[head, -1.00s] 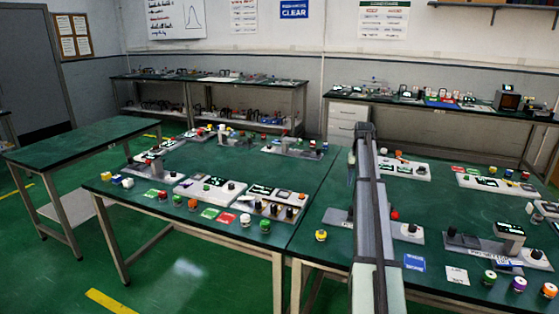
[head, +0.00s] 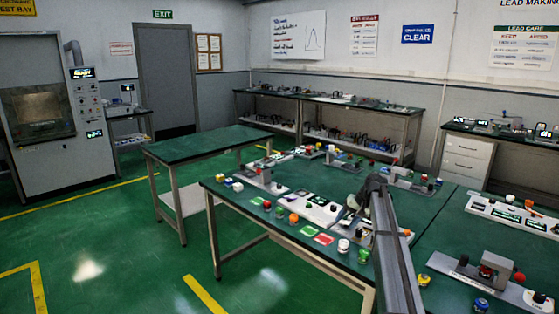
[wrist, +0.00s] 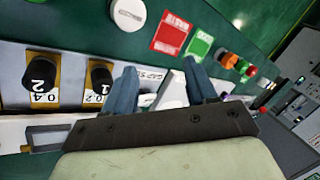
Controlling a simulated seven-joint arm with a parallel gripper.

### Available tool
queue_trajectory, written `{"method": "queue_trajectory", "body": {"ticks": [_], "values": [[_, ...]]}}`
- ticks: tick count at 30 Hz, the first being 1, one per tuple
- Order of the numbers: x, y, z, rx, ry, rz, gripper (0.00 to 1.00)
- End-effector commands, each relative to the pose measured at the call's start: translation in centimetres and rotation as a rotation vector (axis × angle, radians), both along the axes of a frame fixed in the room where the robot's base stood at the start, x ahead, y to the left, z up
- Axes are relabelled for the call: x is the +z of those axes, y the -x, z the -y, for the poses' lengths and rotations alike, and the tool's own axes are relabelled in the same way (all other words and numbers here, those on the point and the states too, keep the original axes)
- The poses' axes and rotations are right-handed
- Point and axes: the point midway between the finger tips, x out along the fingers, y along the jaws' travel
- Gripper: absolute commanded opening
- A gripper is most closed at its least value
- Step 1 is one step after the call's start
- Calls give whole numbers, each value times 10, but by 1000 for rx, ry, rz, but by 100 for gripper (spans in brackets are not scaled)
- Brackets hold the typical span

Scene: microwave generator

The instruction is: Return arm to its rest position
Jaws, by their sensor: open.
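My arm (head: 393,255) reaches forward over the right end of the left green-topped table (head: 218,189) in the head view. Its far end (head: 374,186) is above the apparatus there, and the fingers are hard to make out. In the wrist view my gripper (wrist: 163,76) has two blue fingers spread apart. A white part (wrist: 173,92) shows between them, beside a label with printing. I cannot tell how far below the fingers it is. Nothing is clearly held.
Black knobs (wrist: 41,78) on a white panel, a red card (wrist: 171,33), a green card (wrist: 199,45) and a white-capped jar (wrist: 127,13) lie near the gripper. Another apparatus (head: 492,275) stands on the right table. Green floor (head: 120,240) is open at left.

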Motion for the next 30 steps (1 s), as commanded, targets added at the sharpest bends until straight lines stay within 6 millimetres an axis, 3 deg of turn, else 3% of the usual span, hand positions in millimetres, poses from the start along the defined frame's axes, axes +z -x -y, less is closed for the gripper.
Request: {"method": "queue_trajectory", "body": {"ticks": [1, 6, 9, 12, 15, 20, 30], "values": [[-10, 0, -33, 26, -24, 8, 57], [-38, 2, -132, 92, -111, 36, 57], [-58, 11, -184, 122, -157, 42, 57], [-93, 32, -220, 139, -180, 25, 57], [-134, 58, -227, 137, -167, -9, 57], [-200, 105, -217, 125, -119, -79, 57], [-328, 230, -189, 113, 0, -240, 57]]}}
